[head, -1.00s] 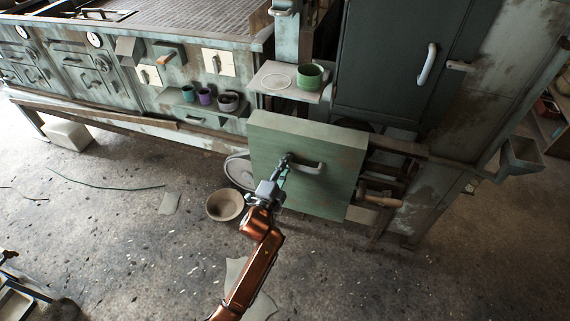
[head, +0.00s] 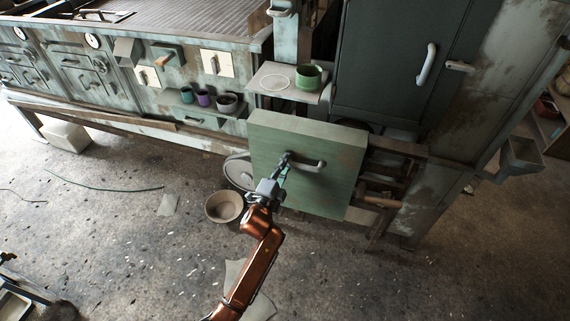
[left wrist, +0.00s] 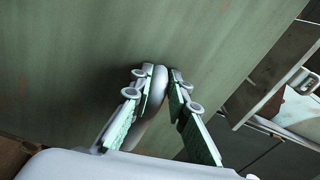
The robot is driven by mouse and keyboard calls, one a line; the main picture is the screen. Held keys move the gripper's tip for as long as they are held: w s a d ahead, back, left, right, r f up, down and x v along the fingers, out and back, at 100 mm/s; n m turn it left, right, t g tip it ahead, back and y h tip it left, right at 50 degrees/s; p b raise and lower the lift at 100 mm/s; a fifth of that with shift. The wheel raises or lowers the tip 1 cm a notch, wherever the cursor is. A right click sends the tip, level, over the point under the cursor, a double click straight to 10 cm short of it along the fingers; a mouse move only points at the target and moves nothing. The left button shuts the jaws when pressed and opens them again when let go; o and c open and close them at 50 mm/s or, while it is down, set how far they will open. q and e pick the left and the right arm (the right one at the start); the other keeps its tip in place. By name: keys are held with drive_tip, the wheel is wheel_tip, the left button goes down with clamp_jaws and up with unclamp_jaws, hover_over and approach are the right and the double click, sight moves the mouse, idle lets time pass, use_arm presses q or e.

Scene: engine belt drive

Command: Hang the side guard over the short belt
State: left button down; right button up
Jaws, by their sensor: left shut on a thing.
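The side guard (head: 325,150) is a pale green box-shaped panel with a grey bar handle (head: 308,164) on its front face. It stands upright in front of the machine's lower right part, below the dark cabinet. My left gripper (head: 284,164) is shut on the left part of the handle. In the left wrist view the guard's green face (left wrist: 100,45) fills most of the picture, and the fingers (left wrist: 160,80) close around the handle. The short belt cannot be made out; the guard covers what lies behind it. I cannot tell whether the guard hangs on anything. My right gripper is not in view.
A shelf (head: 270,86) with a green pot (head: 309,77) is just above the guard. A beige bowl (head: 224,207) lies on the floor left of my gripper. Brown bars and a wooden handle (head: 378,202) are right of the guard. The floor at left is mostly clear.

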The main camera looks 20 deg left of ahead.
use_arm(q)
drive_tip(key=shift+w+d+r+b, duration=0.1)
drive_tip(key=shift+w+r+b, duration=0.15)
drive_tip(key=shift+w, duration=0.6)
drive_tip(key=shift+w+r+b, duration=0.1)
drive_tip(key=shift+w+b, duration=0.15)
drive_tip(key=shift+w, duration=0.55)
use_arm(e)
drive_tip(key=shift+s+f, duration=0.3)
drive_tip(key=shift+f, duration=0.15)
use_arm(q)
drive_tip(key=shift+f, duration=0.1)
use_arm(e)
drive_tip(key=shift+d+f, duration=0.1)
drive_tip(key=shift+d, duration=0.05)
use_arm(q)
drive_tip(key=shift+f+b, duration=0.7)
drive_tip(key=shift+f, duration=0.45)
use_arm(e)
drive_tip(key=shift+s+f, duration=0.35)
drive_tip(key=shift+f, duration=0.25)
